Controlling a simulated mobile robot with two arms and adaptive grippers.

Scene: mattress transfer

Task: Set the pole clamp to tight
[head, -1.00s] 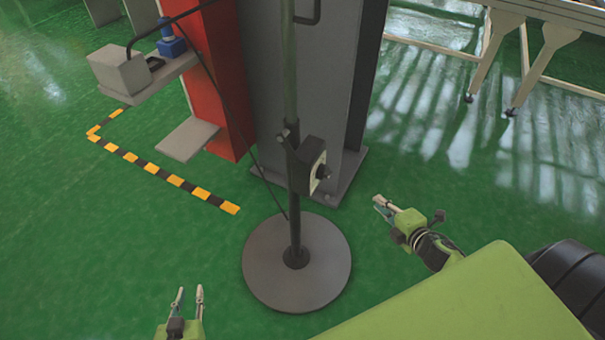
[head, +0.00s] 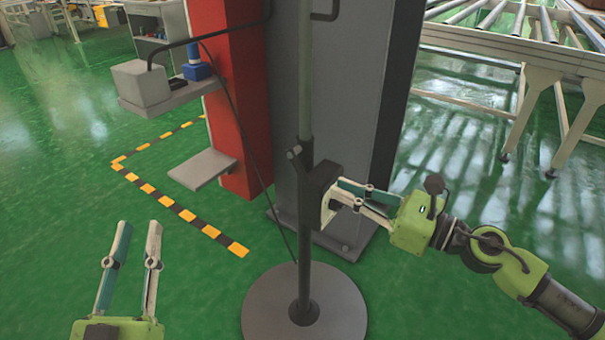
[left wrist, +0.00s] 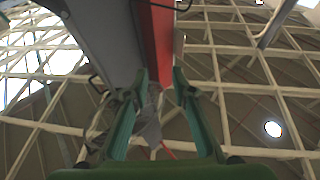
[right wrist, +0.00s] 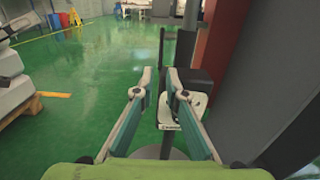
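The pole clamp (head: 324,178) is a dark box with a white face on the upright pole (head: 306,230). In the right wrist view the clamp (right wrist: 195,80) lies beyond and right of the fingers, its labelled white plate partly hidden by the right finger. My right gripper (head: 341,191) is open, its fingertips level with the clamp's white face. It shows in the right wrist view (right wrist: 160,75) with a narrow gap between the fingers and nothing held. I cannot tell whether it touches the clamp. My left gripper (head: 139,228) is open, empty and raised left of the pole.
The pole stands on a round grey base (head: 265,305). A grey column (head: 375,110) with a red side (head: 230,120) is close behind. A roller conveyor (head: 545,65) stands back right.

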